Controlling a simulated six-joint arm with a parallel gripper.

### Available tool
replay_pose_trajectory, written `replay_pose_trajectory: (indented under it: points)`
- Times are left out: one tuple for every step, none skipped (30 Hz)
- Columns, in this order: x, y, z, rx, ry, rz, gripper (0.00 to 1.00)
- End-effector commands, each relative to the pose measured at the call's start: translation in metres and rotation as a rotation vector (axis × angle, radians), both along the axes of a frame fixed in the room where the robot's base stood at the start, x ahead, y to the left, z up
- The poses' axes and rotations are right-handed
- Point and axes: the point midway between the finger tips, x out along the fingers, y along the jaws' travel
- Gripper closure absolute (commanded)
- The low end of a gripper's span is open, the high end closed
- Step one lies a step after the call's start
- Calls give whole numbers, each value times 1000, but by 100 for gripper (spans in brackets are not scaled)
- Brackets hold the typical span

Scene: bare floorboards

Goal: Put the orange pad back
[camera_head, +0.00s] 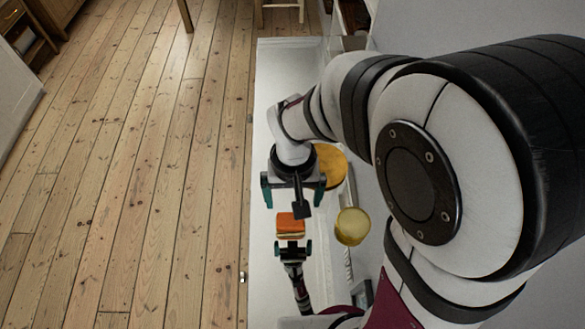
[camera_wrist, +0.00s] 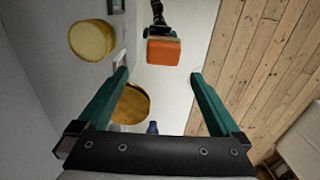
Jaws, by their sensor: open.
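The orange pad (camera_head: 290,221) is a small block with a paler layer at its lower edge. It is over the white counter (camera_head: 275,80); I cannot tell whether it rests on it. My gripper (camera_head: 293,194) is open and empty, just beyond the pad in the head view. In the wrist view the orange pad (camera_wrist: 163,51) shows ahead of my gripper (camera_wrist: 159,78), roughly between the finger lines and beyond the tips. A dark jointed thing with teal ends (camera_head: 293,252) is right at the pad's near side; it also shows in the wrist view (camera_wrist: 157,18).
A yellow round thing (camera_head: 352,226) is right of the pad. A brown-orange round thing (camera_head: 331,166) lies by my gripper, close to the wall. A small blue item (camera_wrist: 153,128) is low in the wrist view. Wooden floor (camera_head: 150,170) is beyond the counter's left edge.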

Motion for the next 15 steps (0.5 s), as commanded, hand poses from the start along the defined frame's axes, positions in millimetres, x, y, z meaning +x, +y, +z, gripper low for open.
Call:
replay_pose_trajectory:
  points:
    - [0, 0, 6, 1, -2, -1, 0]
    - [0, -1, 9, 1, -2, -3, 0]
    - [-4, -4, 16, 3, -1, -17, 0]
    - [-8, -8, 23, 8, -1, -40, 0]
    - [-16, -15, 33, 15, 1, -74, 0]
    - [-30, -25, 47, 28, 6, -133, 0]
    - [-44, -32, 57, 41, 11, -182, 0]
    - [-58, -39, 66, 54, 18, -230, 0]
    - [-77, -45, 76, 74, 27, -290, 0]
    - [-90, -48, 81, 88, 33, -333, 0]
    - [-103, -50, 86, 102, 39, -372, 0]
    - [-117, -52, 90, 120, 46, -414, 0]
    - [-125, -52, 92, 131, 50, -438, 0]
    - [-132, -52, 93, 139, 55, -457, 0]
    - [-137, -51, 94, 148, 59, -474, 0]
